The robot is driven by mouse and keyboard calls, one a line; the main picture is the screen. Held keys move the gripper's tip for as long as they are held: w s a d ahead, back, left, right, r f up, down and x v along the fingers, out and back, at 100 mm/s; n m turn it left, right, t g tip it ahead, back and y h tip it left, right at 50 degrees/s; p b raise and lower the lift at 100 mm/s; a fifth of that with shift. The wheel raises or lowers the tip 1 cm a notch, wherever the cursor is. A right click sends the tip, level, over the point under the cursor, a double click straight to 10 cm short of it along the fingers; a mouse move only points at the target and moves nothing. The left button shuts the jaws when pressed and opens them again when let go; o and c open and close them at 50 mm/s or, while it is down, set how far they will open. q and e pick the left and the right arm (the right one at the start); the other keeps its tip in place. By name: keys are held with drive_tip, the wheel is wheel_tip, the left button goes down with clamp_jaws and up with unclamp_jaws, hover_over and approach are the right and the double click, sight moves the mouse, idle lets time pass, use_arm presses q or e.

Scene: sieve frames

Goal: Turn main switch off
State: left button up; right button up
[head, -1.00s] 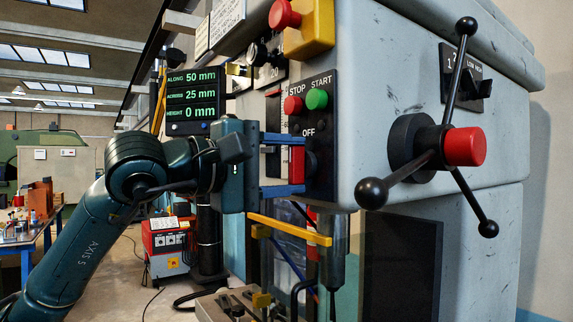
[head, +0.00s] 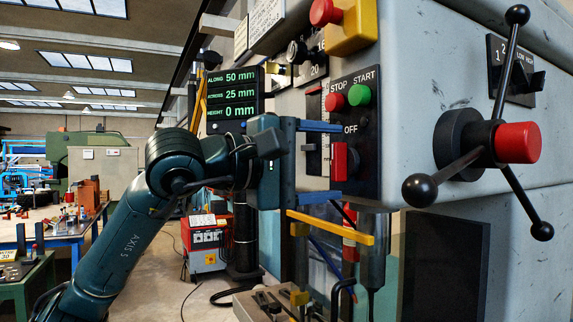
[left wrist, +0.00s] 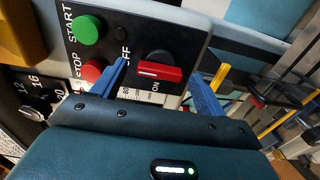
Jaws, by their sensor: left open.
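The main switch (head: 341,162) is a red handle on a dark knob, low on the black panel (head: 362,93) below the OFF label. In the left wrist view the red handle (left wrist: 160,71) lies lengthwise between the fingers, a light mark near its end on the OFF side. The ON label is beside the knob. My left gripper (head: 340,161) is open, with one blue finger above the switch and one below it. In the left wrist view there are gaps between my left gripper (left wrist: 166,75) and both handle ends. My right gripper is not in view.
A red STOP button (head: 335,102) and a green START button (head: 359,95) sit just above the switch. A red knob with black lever arms (head: 517,143) juts out at the right. A yellow bar (head: 330,227) crosses below the gripper.

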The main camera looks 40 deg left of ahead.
use_arm(q)
drive_tip(key=b+v, duration=0.4)
drive_tip(key=v, duration=0.8)
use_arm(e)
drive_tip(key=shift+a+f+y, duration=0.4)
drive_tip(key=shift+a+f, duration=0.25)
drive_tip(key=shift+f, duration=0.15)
use_arm(q)
drive_tip(key=shift+s, duration=0.1)
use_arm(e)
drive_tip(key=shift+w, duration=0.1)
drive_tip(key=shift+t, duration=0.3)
